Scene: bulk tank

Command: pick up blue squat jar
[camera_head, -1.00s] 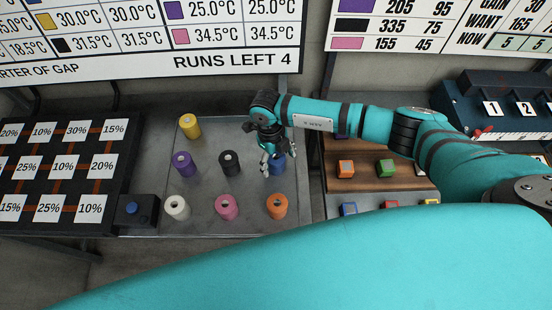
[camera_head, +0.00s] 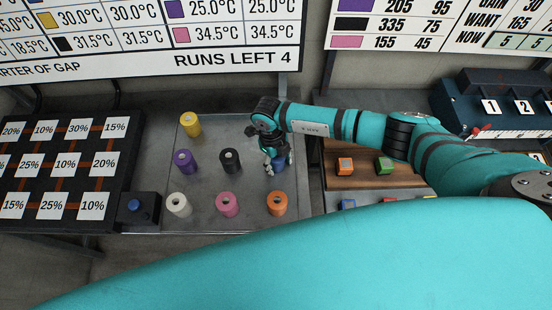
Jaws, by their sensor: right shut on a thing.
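The blue squat jar (camera_head: 278,164) stands on the grey metal tray (camera_head: 245,133), behind the orange jar, and is partly hidden by my right gripper. My right gripper (camera_head: 270,168) reaches down from the right arm and is shut on the blue jar, its fingers around the jar's sides. The jar appears to be still at tray level. A large teal part of my own arm fills the bottom of the view; my left gripper does not show.
Nearby on the tray are an orange jar (camera_head: 277,203), a pink jar (camera_head: 227,204), a black jar (camera_head: 230,161), a purple jar (camera_head: 184,161), a yellow jar (camera_head: 190,124) and a white jar (camera_head: 179,204). A wooden board with coloured cubes (camera_head: 345,166) lies to the right.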

